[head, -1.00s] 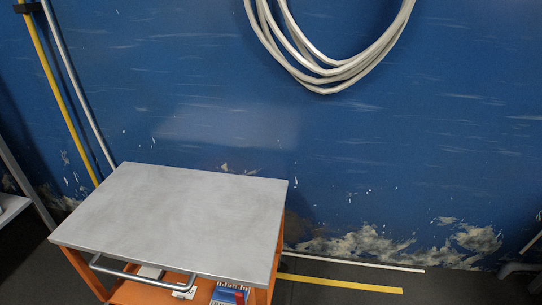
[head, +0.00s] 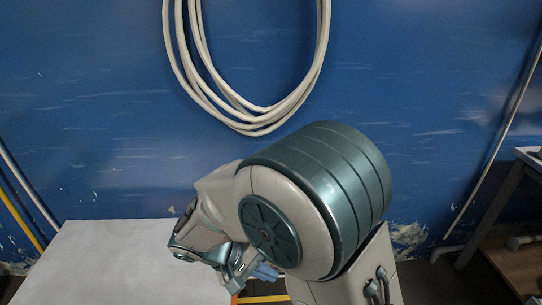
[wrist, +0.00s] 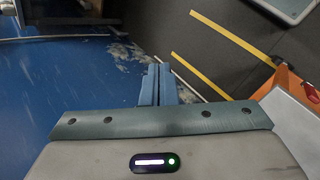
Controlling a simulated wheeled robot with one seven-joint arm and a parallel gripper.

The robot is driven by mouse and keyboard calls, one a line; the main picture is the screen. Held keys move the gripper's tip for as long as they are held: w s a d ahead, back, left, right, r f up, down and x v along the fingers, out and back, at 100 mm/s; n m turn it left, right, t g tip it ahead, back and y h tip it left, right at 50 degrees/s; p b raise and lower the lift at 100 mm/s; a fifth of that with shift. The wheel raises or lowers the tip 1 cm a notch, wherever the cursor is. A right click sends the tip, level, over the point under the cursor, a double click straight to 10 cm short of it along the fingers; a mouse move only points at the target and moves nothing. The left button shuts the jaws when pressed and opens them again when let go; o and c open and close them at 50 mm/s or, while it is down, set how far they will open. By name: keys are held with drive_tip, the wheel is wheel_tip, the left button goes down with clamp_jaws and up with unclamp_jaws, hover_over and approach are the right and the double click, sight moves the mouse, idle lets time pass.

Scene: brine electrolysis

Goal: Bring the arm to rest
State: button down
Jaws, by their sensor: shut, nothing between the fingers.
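My gripper (wrist: 159,68) shows in the wrist view with its two blue fingers pressed together and nothing between them. In the head view my arm is folded in front of the camera at the lower middle. A small blue part low in the head view (head: 265,271) looks like the fingers, mostly hidden behind my arm. The gripper is apart from any object and points over the dark floor beside the blue wall.
A grey-topped cart (head: 115,262) stands left of my arm; its orange frame (wrist: 285,82) shows at right in the wrist view. A coiled pale hose (head: 247,123) hangs on the blue wall (head: 90,120). A table (head: 529,156) stands at far right. Yellow lines (wrist: 205,92) mark the floor.

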drive_tip(key=s+d+r+m+y+p, duration=0.3)
drive_tip(key=d+r, duration=0.5)
drive_tip(key=r, duration=0.3)
drive_tip(key=s+d+r+m+t+y+p, duration=0.1)
drive_tip(key=s+d+r+m+y+p, duration=0.2)
drive_tip(key=d+r+y+p, duration=0.2)
wheel_tip(320, 180, up, 6)
drive_tip(key=d+p, duration=0.3)
drive_tip(key=shift+s+r+p, duration=0.25)
drive_tip(key=shift+s+p, duration=0.05)
drive_tip(key=shift+s, duration=0.1)
drive_tip(key=shift+a, duration=0.1)
